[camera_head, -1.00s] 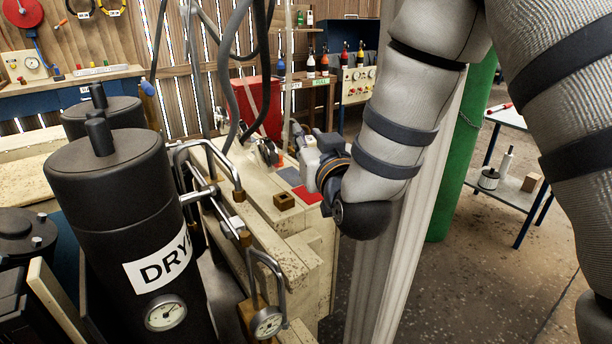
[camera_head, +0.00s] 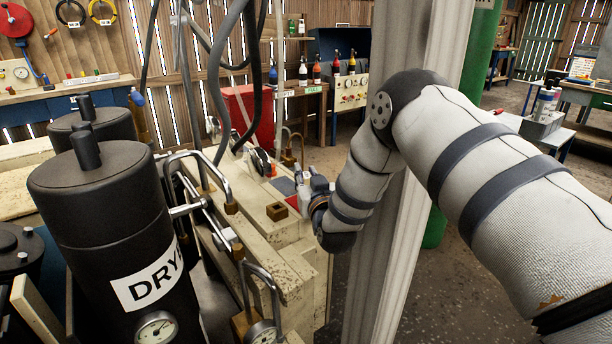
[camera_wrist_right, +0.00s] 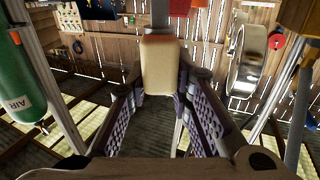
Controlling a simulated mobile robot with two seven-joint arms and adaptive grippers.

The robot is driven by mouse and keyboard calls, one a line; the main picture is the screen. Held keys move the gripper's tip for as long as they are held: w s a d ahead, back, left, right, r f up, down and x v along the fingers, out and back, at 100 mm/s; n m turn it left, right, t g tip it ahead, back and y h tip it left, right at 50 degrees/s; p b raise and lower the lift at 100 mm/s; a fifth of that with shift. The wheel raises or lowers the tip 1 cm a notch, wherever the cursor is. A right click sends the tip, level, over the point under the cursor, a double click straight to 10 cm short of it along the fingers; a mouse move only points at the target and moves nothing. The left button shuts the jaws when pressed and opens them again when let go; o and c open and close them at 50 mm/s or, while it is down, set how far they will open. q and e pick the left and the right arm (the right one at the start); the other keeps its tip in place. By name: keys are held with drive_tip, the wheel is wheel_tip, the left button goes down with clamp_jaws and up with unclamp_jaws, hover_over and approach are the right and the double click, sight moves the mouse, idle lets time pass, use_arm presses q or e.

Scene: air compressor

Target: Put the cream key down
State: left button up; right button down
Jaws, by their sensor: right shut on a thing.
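The cream key (camera_wrist_right: 160,65) shows in the right wrist view as a pale rounded block between the fingertips of my right gripper (camera_wrist_right: 161,85), which is shut on it. In the head view my right gripper (camera_head: 303,188) is over the far right part of the cream bench, close to a red patch (camera_head: 293,201) and a blue-grey patch (camera_head: 285,186). I cannot make out the key in the head view, nor tell whether it touches a surface. My left gripper is not in view.
A black dryer cylinder (camera_head: 105,230) with a gauge stands at the left front. Bent pipes (camera_head: 205,160) and hanging hoses (camera_head: 236,70) stand left of my gripper. A small brown square block (camera_head: 277,211) is on the bench top. A pale column (camera_head: 398,200) rises beside my right arm.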

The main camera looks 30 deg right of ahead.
drive_tip(key=shift+f, duration=0.15)
drive_tip(key=c, duration=1.4)
unclamp_jaws()
drive_tip(key=shift+c, duration=0.2)
drive_tip(key=shift+r, duration=0.35)
drive_tip(key=v, duration=1.2)
drive_tip(key=shift+f, duration=0.15)
